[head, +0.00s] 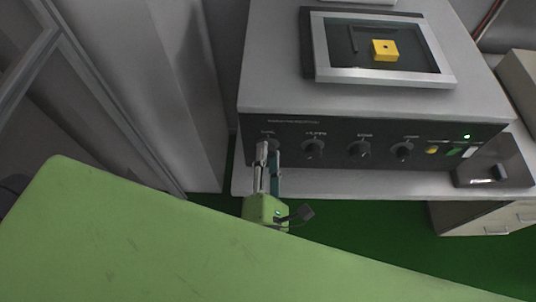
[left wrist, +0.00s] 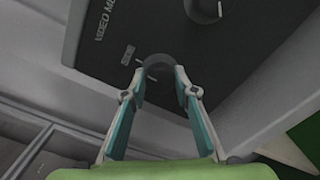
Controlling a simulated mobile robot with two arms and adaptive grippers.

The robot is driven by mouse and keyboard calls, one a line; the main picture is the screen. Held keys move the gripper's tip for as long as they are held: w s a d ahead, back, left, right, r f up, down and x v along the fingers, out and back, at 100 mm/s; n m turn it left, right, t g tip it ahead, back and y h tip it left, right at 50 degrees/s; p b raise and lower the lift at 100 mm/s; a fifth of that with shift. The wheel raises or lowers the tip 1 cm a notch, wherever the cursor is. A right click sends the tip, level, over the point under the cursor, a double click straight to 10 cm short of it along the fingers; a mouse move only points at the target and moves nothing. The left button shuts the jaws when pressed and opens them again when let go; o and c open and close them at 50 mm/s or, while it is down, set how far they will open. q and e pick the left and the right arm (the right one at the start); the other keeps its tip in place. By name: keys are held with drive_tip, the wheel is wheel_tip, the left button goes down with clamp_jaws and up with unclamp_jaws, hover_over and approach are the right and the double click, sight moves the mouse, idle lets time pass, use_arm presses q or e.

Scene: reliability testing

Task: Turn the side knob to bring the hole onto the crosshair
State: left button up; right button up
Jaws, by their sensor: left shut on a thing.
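The side knob (left wrist: 158,68) is a dark round dial at the left end of the machine's front panel (head: 340,132), with a label beside it in the left wrist view. My left gripper (head: 268,147) is shut on it, one fingertip on each side; the wrist view shows the same grip (left wrist: 159,78). In the head view the fingers mostly hide this knob. On top, the screen (head: 420,62) shows a yellow block (head: 385,55) with a small dark hole (head: 386,46). I cannot make out a crosshair at this size. My right gripper is not in view.
A dark box (head: 492,165) stands at the right. A grey cabinet wall (head: 165,90) is close on the left.

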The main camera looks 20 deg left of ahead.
use_arm(q)
drive_tip(key=o, duration=1.1)
drive_tip(key=shift+w, duration=0.1)
drive_tip(key=shift+v, duration=3.75)
